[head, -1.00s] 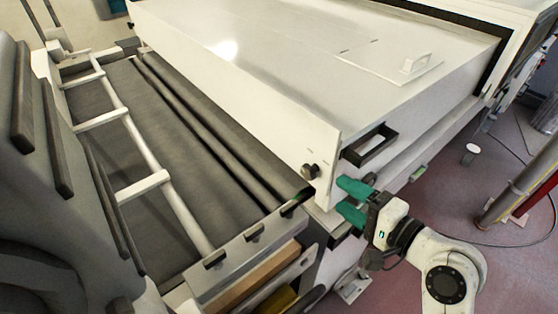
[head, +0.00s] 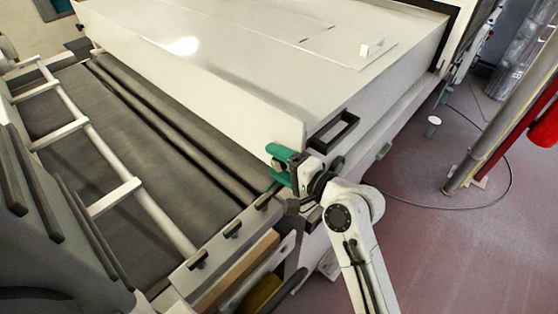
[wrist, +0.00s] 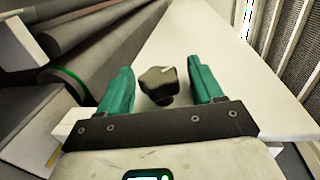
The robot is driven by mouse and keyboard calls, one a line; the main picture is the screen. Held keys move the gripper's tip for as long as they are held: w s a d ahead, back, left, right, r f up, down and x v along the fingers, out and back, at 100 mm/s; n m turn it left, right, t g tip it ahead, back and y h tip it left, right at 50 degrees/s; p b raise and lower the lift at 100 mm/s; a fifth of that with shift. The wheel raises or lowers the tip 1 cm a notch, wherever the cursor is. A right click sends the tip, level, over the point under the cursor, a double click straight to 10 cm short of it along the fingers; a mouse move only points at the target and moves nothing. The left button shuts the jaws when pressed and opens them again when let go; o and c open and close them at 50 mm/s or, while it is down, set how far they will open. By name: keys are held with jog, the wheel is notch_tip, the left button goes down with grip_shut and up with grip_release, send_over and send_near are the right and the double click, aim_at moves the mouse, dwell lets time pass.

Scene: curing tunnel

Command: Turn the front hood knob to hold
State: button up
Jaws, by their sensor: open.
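The front hood knob (wrist: 158,84) is a small dark knob with a pale pointer mark, on the white end face of the hood (wrist: 200,50). In the wrist view it sits between the two green fingers of my gripper (wrist: 163,88), with a gap on each side. I cannot tell how far ahead of the fingertips it is. In the head view my gripper (head: 276,164) is at the hood's near corner, its green fingers in front of the end face. The knob is hidden there behind the gripper. The gripper is open and holds nothing.
A black handle (head: 333,131) stands out from the hood's side, close to my gripper. The dark conveyor belt (head: 140,140) and its white side rail (head: 113,198) lie to the left. A red floor (head: 440,240) with a cable is open at right.

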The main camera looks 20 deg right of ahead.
jog(key=c, duration=1)
jog(key=shift+o, duration=0.2)
jog(key=t+b, duration=0.1)
jog(key=b, duration=0.2)
jog(key=shift+f+y+b, duration=0.35)
jog(key=shift+y, duration=0.05)
jog(key=t+b, duration=0.1)
jog(key=b, duration=0.2)
jog(key=shift+r+y+b, duration=0.15)
jog(key=shift+y+b, duration=0.15)
jog(key=shift+b, duration=0.05)
jog(key=shift+r+t, duration=0.2)
jog(key=shift+t, duration=0.1)
jog(key=o, duration=1)
jog(key=shift+c, duration=0.2)
